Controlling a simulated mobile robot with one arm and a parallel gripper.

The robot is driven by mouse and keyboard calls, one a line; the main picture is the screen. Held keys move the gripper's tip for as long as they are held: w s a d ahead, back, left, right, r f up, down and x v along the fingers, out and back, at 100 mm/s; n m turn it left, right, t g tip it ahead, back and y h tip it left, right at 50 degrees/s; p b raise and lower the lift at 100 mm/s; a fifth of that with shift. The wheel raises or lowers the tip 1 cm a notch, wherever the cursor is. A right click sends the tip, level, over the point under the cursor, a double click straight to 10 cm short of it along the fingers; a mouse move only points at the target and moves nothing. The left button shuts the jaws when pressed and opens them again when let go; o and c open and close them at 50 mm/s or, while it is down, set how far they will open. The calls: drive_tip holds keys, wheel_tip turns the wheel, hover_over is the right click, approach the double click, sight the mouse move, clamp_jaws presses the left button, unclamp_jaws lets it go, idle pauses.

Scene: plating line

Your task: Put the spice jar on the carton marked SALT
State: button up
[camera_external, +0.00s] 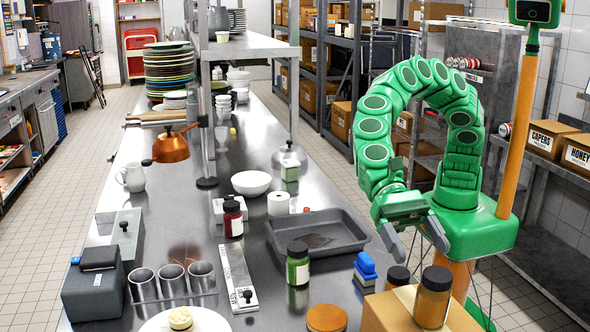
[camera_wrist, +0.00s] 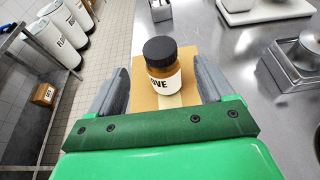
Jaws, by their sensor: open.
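A jar (camera_external: 433,297) with brown contents and a dark cap stands upright on a brown carton (camera_external: 385,309) at the front right. A second dark-capped jar (camera_external: 398,277) shows just behind the carton. In the wrist view, a black-capped jar (camera_wrist: 163,67), its label ending in "OVE", stands over the cardboard top (camera_wrist: 142,96). No SALT marking is readable on the carton.
Cartons marked CAPERS (camera_external: 541,145) and HONEY (camera_external: 578,156) sit on the right shelf. Floor shows beside the table.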

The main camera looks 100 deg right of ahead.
drive_tip(key=shift+v, duration=1.3)
